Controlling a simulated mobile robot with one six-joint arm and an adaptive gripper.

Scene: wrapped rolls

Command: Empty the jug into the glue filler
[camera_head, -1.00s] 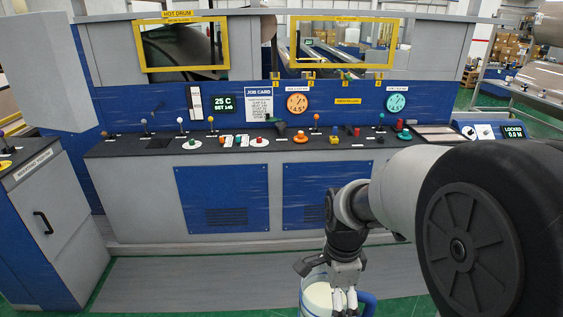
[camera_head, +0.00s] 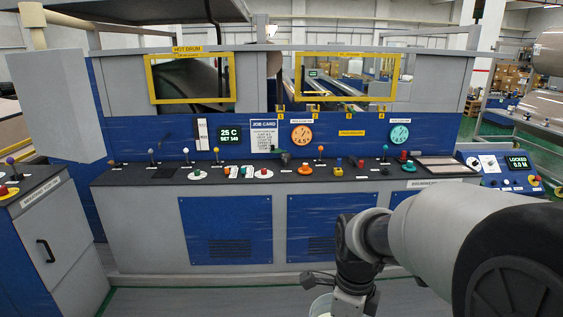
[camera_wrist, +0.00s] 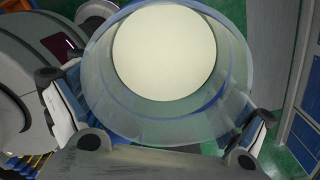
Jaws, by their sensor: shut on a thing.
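The jug (camera_wrist: 168,125) is a translucent, wide-mouthed vessel with pale cream liquid (camera_wrist: 165,52) inside. The wrist view looks into its mouth. My gripper (camera_wrist: 150,112) is shut on it, with a finger at each side. In the head view, my gripper (camera_head: 348,303) hangs at the bottom edge, low in front of the console. Only a bit of the jug's rim (camera_head: 320,306) shows there; the rest is cut off. A small dark funnel-like part (camera_head: 284,158) stands on the console below the job card. I cannot tell whether it is the glue filler.
A long console (camera_head: 225,180) with several knobs, levers and buttons runs across the view, with blue panels below. A grey cabinet (camera_head: 45,240) stands at the left. A tilted control panel (camera_head: 505,170) is at the right. Floor shows in front of the console.

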